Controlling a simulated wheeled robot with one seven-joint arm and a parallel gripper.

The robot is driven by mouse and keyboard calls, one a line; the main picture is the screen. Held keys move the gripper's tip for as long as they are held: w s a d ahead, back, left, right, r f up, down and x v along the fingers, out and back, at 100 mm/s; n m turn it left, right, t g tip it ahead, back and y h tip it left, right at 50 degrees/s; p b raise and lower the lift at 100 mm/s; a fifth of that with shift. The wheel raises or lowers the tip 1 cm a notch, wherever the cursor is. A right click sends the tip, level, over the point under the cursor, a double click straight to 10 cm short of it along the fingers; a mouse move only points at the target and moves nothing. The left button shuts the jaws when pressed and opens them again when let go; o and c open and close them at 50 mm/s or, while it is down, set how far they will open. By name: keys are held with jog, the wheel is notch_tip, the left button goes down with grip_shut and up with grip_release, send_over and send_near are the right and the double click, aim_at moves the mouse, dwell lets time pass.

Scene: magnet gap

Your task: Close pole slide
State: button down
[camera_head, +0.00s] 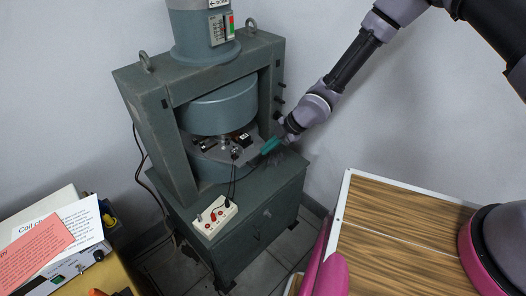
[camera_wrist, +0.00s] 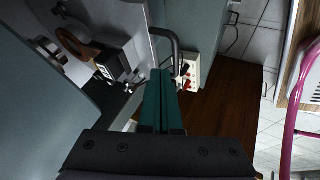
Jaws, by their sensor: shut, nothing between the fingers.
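The grey-green magnet (camera_head: 158,118) stands against the wall, with its round upper pole (camera_head: 222,106) above an open gap. A grey slide plate (camera_head: 213,146) with small fittings shows in that gap and appears to be the pole slide. In the wrist view the plate (camera_wrist: 132,20) carries a bent grey handle (camera_wrist: 178,48). My gripper (camera_head: 268,146) is at the right side of the gap. Its teal fingers (camera_wrist: 160,76) are shut and empty, with the tips close to the handle; I cannot tell whether they touch. My fingers and the pole hide part of the plate.
A white box with red terminals (camera_head: 213,216) sits on the magnet's cabinet, its leads running up to the gap. A wood-topped table edge (camera_head: 338,216) is at the right. A bench with papers (camera_head: 45,243) is at the lower left. Floor shows between them.

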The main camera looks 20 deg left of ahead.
jog(key=v, duration=0.7)
send_near(252, 150)
jog(key=f, duration=0.1)
jog(key=s+f, duration=0.1)
jog(key=f, duration=0.1)
jog(key=s+f, duration=0.1)
jog(key=shift+s+d+f, duration=0.2)
jog(key=shift+s+f, duration=0.05)
jog(key=shift+f, duration=0.05)
jog(key=shift+w+a+r, duration=0.1)
jog(key=shift+w+a, duration=0.2)
jog(key=shift+a, duration=0.3)
jog(key=shift+w+a, duration=0.3)
jog(key=shift+a, duration=0.25)
jog(key=shift+w+a, duration=0.25)
jog(key=shift+a, duration=0.4)
jog(key=a, duration=0.2)
jog(key=w+a, duration=0.1)
jog(key=a, duration=0.1)
jog(key=shift+w, duration=0.25)
jog(key=shift+w+a+r, duration=0.1)
jog(key=shift+w+a, duration=0.1)
jog(key=shift+a, duration=0.1)
